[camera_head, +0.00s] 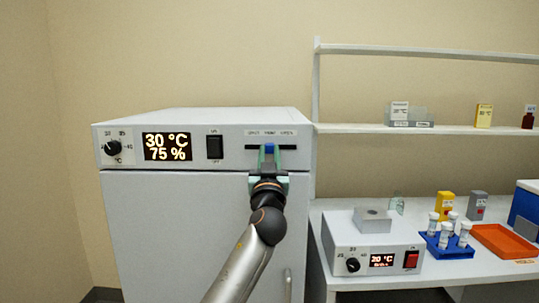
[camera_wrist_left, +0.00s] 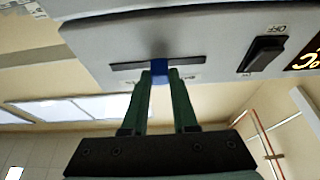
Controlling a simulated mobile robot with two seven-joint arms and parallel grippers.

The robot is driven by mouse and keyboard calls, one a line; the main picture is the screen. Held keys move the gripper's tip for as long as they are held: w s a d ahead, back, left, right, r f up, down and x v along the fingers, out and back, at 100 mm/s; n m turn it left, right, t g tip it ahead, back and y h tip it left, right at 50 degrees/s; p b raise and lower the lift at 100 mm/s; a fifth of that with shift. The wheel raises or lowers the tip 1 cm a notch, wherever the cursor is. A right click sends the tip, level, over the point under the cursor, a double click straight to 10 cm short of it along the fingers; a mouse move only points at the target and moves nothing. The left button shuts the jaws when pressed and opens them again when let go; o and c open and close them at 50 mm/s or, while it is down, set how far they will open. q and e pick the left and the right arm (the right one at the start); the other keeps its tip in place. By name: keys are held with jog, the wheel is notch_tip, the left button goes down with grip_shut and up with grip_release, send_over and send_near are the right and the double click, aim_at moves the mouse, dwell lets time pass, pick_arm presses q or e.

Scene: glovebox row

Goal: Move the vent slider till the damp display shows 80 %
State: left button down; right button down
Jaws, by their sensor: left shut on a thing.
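The vent slider is a small blue knob (camera_head: 270,149) in a dark horizontal slot on the upper right front of a large grey cabinet (camera_head: 225,125). It stands near the middle of the slot. It also shows in the left wrist view (camera_wrist_left: 160,74). My left gripper (camera_head: 269,158) is shut on the knob, with a green finger on each side of it. The damp display (camera_head: 167,147) at the panel's left reads 30 °C and 75 %. My right gripper is not in view.
A dial (camera_head: 113,148) and a black rocker switch (camera_head: 215,147) sit on the same panel. To the right, a bench holds a small heater box (camera_head: 342,256), a blue rack (camera_head: 446,246) of tubes and an orange tray (camera_head: 505,241). A shelf (camera_head: 450,128) hangs above.

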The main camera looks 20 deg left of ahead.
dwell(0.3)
pick_arm(q)
jog(key=shift+s+a+b, duration=0.25)
jog(key=shift+a+b, duration=0.1)
jog(key=shift+a, duration=0.5)
jog(key=c, duration=0.7)
grip_release()
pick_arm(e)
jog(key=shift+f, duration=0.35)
pick_arm(q)
jog(key=shift+s+d, duration=0.1)
jog(key=shift+s+f, duration=0.2)
jog(key=b+v, duration=0.2)
jog(key=v, duration=0.9)
jog(key=shift+s+d+f, duration=0.1)
jog(key=shift+s+d, duration=0.05)
jog(key=shift+s, duration=0.2)
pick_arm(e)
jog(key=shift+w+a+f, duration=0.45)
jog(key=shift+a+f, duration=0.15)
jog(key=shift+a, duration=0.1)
